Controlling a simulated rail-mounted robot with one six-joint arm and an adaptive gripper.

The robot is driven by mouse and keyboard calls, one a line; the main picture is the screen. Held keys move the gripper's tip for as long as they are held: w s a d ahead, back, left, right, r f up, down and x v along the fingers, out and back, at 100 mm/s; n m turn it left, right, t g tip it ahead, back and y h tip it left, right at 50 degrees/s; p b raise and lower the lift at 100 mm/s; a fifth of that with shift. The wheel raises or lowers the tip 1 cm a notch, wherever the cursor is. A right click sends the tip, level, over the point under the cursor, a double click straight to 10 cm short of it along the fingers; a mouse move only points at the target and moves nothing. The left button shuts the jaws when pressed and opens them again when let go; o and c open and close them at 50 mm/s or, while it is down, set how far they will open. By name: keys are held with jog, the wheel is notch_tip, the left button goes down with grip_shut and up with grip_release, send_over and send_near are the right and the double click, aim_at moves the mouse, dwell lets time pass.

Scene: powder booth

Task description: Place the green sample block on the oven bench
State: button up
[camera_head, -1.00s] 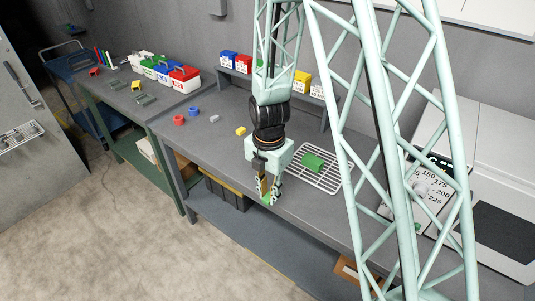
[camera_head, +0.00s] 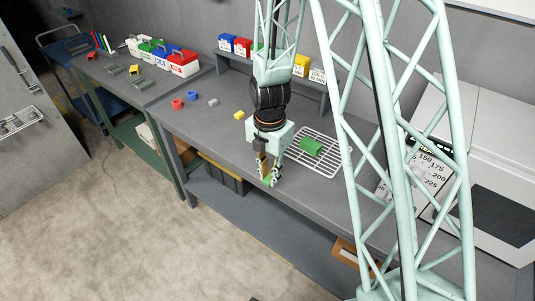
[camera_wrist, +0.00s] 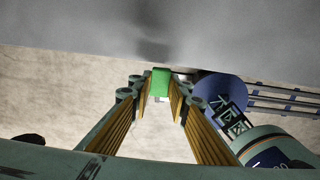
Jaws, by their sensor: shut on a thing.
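My gripper (camera_head: 268,182) hangs at the front edge of the grey bench (camera_head: 215,135). In the wrist view my gripper (camera_wrist: 160,85) is shut on a green block (camera_wrist: 161,82), held between the fingertips. In the head view only a little of this block (camera_head: 266,183) shows beside the fingers. In the wrist view, pale floor shows around the block, with a grey surface beyond it. Another green piece (camera_head: 311,146), with a rounded or ridged look, lies on a white wire rack (camera_head: 325,164) on the bench, right of my gripper.
A blue ring (camera_head: 193,96), red ring (camera_head: 177,104), grey piece (camera_head: 213,102) and yellow piece (camera_head: 239,115) lie on the bench. Coloured bins stand on a shelf behind. A white machine with a number scale (camera_head: 431,172) stands right. Bare bench lies left of my gripper.

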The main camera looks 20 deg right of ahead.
jog(key=w+d, duration=0.1)
jog(key=w, duration=0.3)
jog(key=w+d, duration=0.1)
jog(key=w, duration=0.3)
jog(key=w+d+f+p, duration=0.1)
jog(key=w, duration=0.3)
jog(key=shift+w+d+f, duration=0.1)
jog(key=shift+w+d, duration=0.1)
jog(key=shift+w, duration=0.15)
jog(key=shift+f, duration=1.75)
jog(key=shift+f, duration=0.15)
jog(key=o, duration=0.8)
jog(key=shift+o, duration=0.2)
jog(key=shift+r, duration=0.2)
